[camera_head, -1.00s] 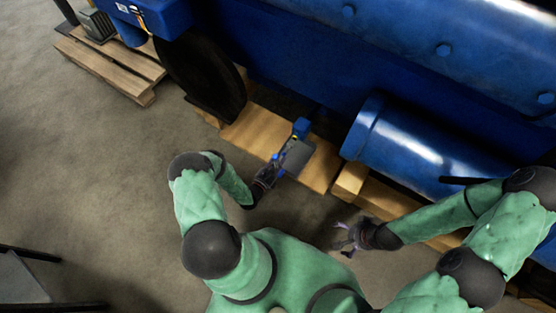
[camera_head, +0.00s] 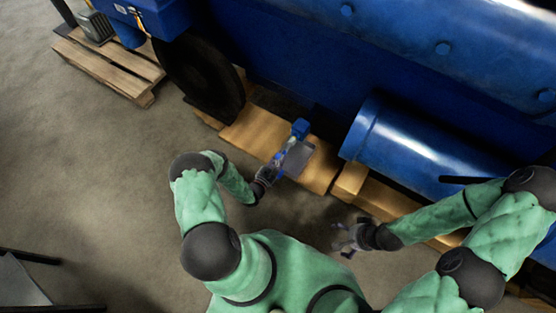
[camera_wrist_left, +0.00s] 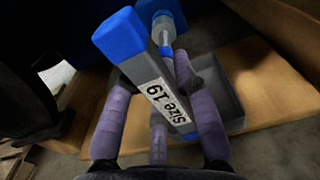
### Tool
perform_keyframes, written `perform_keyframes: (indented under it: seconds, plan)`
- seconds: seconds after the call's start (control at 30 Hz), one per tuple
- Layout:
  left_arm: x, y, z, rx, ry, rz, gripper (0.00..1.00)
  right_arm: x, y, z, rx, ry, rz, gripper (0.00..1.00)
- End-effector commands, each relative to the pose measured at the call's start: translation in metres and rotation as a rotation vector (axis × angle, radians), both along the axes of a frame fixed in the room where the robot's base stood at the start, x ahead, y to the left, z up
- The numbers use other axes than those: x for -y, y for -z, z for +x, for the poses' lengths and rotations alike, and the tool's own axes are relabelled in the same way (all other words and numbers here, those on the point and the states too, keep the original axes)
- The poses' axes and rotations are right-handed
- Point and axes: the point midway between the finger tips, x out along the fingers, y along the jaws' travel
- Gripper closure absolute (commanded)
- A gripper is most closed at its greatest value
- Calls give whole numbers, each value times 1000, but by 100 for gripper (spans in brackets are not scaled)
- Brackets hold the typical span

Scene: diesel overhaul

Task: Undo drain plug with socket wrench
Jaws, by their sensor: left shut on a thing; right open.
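The socket wrench (camera_wrist_left: 143,68), a bar with a blue end and a white "Size 19" label, is in my left gripper (camera_wrist_left: 155,82), whose purple-grey fingers are shut around it. In the head view my left gripper (camera_head: 272,170) and the wrench (camera_head: 283,158) are at the grey tray. A blue fitting (camera_head: 300,127) sticks out from the engine above the tray; in the wrist view a blue round part with a lighter shaft (camera_wrist_left: 163,32) shows behind the wrench. I cannot tell whether the wrench touches the plug. My right gripper (camera_head: 345,240) is open and empty.
A grey tray (camera_head: 299,160) lies on the wooden beam (camera_head: 255,135) under the engine. The blue engine (camera_head: 290,60) and a blue cylinder (camera_head: 400,140) fill the back and right. A pallet (camera_head: 100,65) stands at upper left.

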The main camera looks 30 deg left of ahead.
Motion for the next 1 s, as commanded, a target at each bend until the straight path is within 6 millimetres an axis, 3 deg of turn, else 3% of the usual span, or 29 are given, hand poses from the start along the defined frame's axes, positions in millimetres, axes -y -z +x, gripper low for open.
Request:
perform_keyframes:
  seconds: [1.0]
  plan:
    - [1, 5, -1, -87, 1, -1137, 100, 0, 4, 0, 0, 0, 0, 0]
